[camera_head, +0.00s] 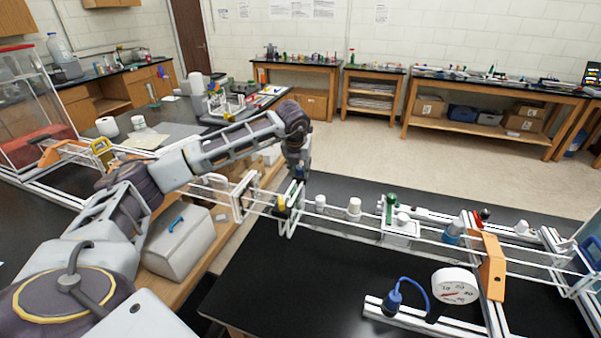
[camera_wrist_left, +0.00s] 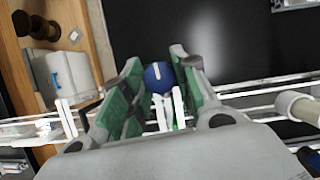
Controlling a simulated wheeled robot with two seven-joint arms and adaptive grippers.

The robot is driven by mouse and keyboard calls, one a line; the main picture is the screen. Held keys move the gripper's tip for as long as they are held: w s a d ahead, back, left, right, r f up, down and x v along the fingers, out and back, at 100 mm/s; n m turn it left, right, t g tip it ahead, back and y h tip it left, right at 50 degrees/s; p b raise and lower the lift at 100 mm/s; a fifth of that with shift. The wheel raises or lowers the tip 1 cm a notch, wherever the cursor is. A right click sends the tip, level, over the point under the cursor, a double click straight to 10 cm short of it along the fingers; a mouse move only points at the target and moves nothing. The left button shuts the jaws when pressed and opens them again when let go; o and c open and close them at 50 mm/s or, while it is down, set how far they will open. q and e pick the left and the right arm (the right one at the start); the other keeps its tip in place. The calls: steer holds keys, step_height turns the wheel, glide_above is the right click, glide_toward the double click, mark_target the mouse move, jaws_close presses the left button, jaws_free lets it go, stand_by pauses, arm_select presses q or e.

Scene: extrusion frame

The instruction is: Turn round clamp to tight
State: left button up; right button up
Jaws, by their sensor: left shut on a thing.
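The round clamp's blue knob (camera_wrist_left: 158,77), with a white mark on its face, sits between the green-padded fingers of my left gripper (camera_wrist_left: 160,72) in the left wrist view. The gripper is shut on it. In the head view my left gripper (camera_head: 298,172) points down at the white clamp bracket (camera_head: 290,212) on the rails at the left end of the black bench. The fingers and wrist partly hide the knob there. My right gripper is not in view.
White rails (camera_head: 340,220) run right from the clamp, carrying white cylinders, a green-topped part (camera_head: 390,208) and an orange block (camera_head: 491,265). A round dial gauge (camera_head: 455,286) stands near the front. A grey case (camera_head: 180,240) sits lower left. The bench front left is bare.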

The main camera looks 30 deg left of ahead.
arm_select(q)
steer(key=m+h+b, duration=0.1)
steer(key=m+b, duration=0.1)
steer(key=m, duration=0.1)
steer(key=shift+a, duration=0.1)
steer(key=shift+a+m+h+b, duration=0.1)
steer(key=shift+m+h+b, duration=0.55)
steer(key=shift+m, duration=1.25)
steer(key=shift+r+h, duration=0.1)
steer(key=shift+h, duration=0.15)
steer(key=o, duration=1)
steer(key=v, duration=1.2)
